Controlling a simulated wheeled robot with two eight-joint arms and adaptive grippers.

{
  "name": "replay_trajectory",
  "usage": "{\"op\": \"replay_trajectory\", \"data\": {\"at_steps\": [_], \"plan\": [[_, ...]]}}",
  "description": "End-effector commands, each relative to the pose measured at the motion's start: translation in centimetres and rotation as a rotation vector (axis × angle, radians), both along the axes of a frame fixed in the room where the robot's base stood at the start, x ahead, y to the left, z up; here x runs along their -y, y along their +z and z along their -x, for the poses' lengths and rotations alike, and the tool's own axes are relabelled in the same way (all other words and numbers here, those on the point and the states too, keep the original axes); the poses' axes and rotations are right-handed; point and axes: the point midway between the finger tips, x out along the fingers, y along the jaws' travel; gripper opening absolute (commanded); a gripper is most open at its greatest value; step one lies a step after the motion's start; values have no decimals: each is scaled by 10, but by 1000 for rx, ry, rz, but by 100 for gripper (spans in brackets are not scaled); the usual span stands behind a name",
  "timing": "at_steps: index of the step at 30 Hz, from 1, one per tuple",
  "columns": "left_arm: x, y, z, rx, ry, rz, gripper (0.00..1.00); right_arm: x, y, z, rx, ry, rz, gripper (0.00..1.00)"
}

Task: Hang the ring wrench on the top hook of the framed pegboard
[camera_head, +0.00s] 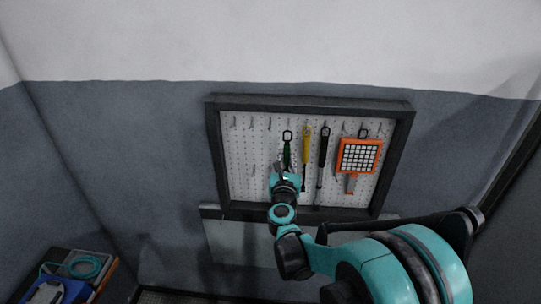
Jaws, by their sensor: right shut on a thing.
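The framed pegboard (240,150) hangs on the wall, a white perforated panel in a dark frame. Small empty hooks (252,123) show along its upper left, and another sits lower down. My left gripper is not in view.
A surface with a blue item (62,291) and a teal cable (86,267) is at lower left. The board's left part is clear.

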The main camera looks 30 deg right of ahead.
Motion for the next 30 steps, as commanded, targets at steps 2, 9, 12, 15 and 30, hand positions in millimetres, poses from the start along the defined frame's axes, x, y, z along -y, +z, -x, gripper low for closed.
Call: {"op": "replay_trajectory", "data": {"at_steps": [2, 9, 12, 15, 30], "plan": [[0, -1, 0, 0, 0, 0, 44, 1, -1, -3, 0, 0, 0, 0], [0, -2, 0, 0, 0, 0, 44, 7, -2, -14, 0, 1, 0, 0], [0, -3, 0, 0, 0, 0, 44, 10, -2, -18, 0, 1, 0, 0], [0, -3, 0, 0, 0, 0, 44, 13, -2, -22, 0, 1, 0, 0], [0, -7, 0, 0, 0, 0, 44, 26, -6, -44, 0, 2, 0, 0]]}}
